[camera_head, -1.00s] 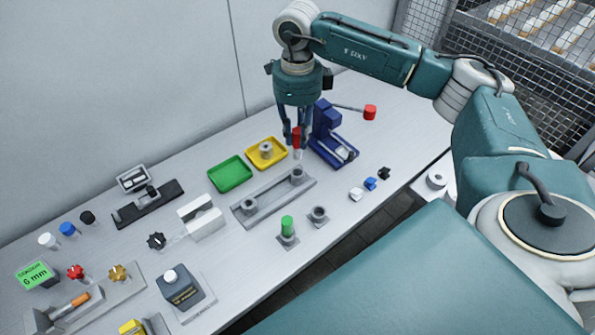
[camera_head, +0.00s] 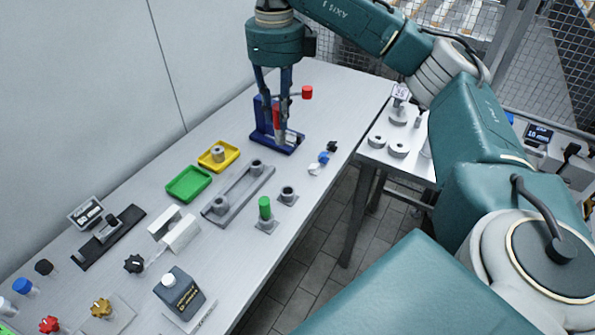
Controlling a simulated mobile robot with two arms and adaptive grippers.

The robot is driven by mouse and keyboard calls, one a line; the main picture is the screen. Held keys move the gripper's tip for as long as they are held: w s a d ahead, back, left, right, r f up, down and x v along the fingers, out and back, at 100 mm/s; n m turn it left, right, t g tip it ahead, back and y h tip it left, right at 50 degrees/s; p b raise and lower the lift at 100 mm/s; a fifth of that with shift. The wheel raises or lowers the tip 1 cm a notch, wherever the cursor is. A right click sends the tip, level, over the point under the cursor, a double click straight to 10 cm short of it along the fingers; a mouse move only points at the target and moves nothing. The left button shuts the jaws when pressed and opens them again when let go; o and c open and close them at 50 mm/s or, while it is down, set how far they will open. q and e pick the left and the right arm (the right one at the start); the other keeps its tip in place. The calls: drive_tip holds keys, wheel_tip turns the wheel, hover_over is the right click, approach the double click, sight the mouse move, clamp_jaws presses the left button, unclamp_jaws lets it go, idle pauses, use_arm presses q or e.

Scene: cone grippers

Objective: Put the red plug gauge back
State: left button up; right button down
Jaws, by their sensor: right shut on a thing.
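My right gripper (camera_head: 276,124) points down and is shut on the red plug gauge (camera_head: 276,117). The gauge is upright between the fingers, in front of the blue lever press (camera_head: 262,115) in this view. Whether it touches the press is unclear. The green plug gauge (camera_head: 265,206) stands upright in a small square holder at the table's front edge. My left gripper is out of view.
A grey two-post fixture (camera_head: 238,192), a green tray (camera_head: 188,184) and a yellow tray (camera_head: 219,156) with a ring lie left of the gripper. Small white, blue and black knobs (camera_head: 323,158) lie near the front edge. A side table (camera_head: 400,165) stands at right.

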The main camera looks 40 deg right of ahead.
drive_tip(key=shift+s+d+f+m+b, duration=0.3)
drive_tip(key=shift+s+f, duration=0.15)
drive_tip(key=shift+f, duration=0.25)
drive_tip(key=f, duration=1.2)
drive_tip(key=f+p, duration=0.1)
drive_tip(key=f, duration=0.5)
drive_tip(key=shift+w+d, duration=0.15)
drive_tip(key=shift+d, duration=0.15)
drive_tip(key=shift+f, duration=0.45)
drive_tip(key=c, duration=1.7)
unclamp_jaws()
drive_tip(key=shift+o, duration=0.8)
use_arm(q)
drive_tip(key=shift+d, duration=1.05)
use_arm(e)
drive_tip(key=shift+r, duration=0.15)
